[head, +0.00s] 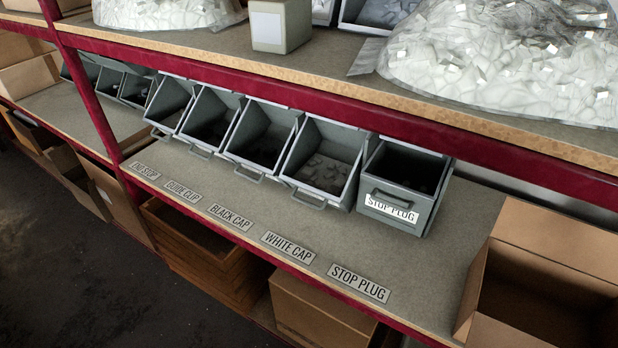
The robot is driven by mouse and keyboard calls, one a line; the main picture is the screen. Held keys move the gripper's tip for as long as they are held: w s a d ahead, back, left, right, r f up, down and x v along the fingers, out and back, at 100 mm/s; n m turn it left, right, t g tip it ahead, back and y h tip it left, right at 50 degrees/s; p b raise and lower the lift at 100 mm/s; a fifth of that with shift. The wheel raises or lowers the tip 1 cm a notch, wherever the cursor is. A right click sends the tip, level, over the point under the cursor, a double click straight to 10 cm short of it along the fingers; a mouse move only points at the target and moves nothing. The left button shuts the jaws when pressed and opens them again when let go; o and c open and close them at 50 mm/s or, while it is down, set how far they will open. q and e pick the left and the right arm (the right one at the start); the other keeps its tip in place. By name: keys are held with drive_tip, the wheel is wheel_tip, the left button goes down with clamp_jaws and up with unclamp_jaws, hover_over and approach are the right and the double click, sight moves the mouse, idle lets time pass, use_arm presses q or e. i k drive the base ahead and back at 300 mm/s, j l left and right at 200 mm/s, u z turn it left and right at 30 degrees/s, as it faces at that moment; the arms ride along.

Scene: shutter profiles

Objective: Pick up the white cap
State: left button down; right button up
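The "WHITE CAP" label (288,247) lies on the front strip of the middle shelf. Behind it stands a grey open bin (312,201) with a front handle. Several pale grey-white pieces (324,172) lie loose on its floor, and single caps are hard to tell apart. Neither my left nor my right gripper is in the head view.
A "STOP PLUG" bin (397,213) stands right of it, set further forward. Darker bins, including one (262,140) directly left, continue the row. A red shelf beam (330,98) runs above. An open cardboard box (545,255) is at right. The shelf front is clear except for labels.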

sight(308, 172)
drive_tip(key=i+j+z, duration=0.15)
drive_tip(key=j+z, duration=0.3)
drive_tip(key=j, duration=0.15)
drive_tip(key=j+z, duration=0.5)
drive_tip(key=i+j, duration=0.05)
